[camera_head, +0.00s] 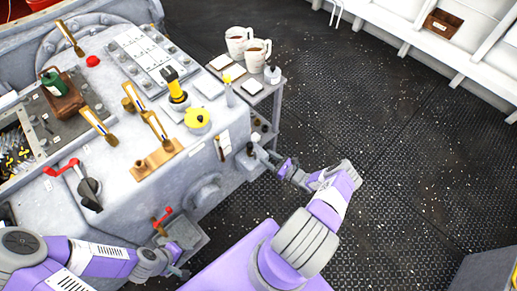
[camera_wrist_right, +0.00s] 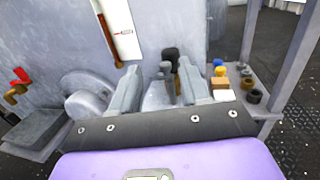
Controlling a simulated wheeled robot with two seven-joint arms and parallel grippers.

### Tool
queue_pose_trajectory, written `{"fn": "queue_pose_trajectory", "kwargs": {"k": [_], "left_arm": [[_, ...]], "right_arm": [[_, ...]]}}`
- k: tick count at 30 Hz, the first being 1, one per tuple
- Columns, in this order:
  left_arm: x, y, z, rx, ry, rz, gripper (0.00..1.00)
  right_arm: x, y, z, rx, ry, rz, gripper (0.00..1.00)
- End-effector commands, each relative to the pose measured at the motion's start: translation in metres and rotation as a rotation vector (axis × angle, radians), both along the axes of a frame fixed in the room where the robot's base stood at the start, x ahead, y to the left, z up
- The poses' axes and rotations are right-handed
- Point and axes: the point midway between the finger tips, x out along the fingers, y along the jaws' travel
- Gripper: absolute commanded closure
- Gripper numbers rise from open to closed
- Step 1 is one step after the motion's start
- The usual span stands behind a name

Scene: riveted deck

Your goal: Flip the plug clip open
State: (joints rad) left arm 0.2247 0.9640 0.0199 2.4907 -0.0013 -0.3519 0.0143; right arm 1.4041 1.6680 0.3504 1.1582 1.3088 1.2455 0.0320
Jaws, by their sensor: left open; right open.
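My right gripper (camera_head: 262,155) reaches to the right end of the grey console, low on its side face. In the right wrist view its two grey fingers (camera_wrist_right: 160,88) stand apart. Between and just beyond them is a small fitting with a dark knob (camera_wrist_right: 170,54) and a grey upright piece, apparently the plug clip. Whether the fingers touch it, and whether the clip is open, I cannot tell. In the head view a small dark part (camera_head: 250,149) shows at the gripper's tips. My left gripper (camera_head: 180,266) is open near the console's lower front.
The grey console (camera_head: 130,140) carries brass levers, a yellow valve knob (camera_head: 197,118) and a red handle (camera_head: 62,167). A side shelf with two mugs (camera_head: 238,42) stands behind right. In the wrist view, small coloured parts (camera_wrist_right: 220,82) sit right of the fingers. The deck (camera_head: 400,130) is clear.

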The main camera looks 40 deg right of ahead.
Motion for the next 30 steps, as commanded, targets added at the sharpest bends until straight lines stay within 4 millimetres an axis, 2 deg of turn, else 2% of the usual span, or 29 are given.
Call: {"fn": "queue_pose_trajectory", "kwargs": {"k": [1,3,6,8,18,21,30], "left_arm": [[0.0,0.0,0.008,0.0,0.0,0.0,0.57],[0.0,0.0,0.011,0.0,0.0,0.0,0.57],[0.0,0.0,0.012,0.0,0.0,0.0,0.57],[0.0,0.0,0.01,0.0,0.0,0.0,0.57],[0.0,0.0,-0.001,0.0,0.001,0.0,0.57],[0.0,0.0,-0.002,0.0,0.001,0.0,0.57],[0.0,0.0,-0.003,0.0,0.0,0.0,0.57]], "right_arm": [[-0.009,0.003,-0.004,0.009,0.017,-0.068,0.55],[-0.016,0.006,-0.012,0.005,0.035,-0.13,0.55],[-0.017,0.008,-0.018,-0.001,0.049,-0.169,0.55],[-0.012,0.009,-0.019,-0.004,0.05,-0.171,0.55],[0.039,0.014,-0.02,-0.006,0.049,-0.167,0.55],[0.049,0.015,-0.02,-0.006,0.049,-0.166,0.55],[0.056,0.015,-0.019,-0.005,0.05,-0.168,0.55]]}}
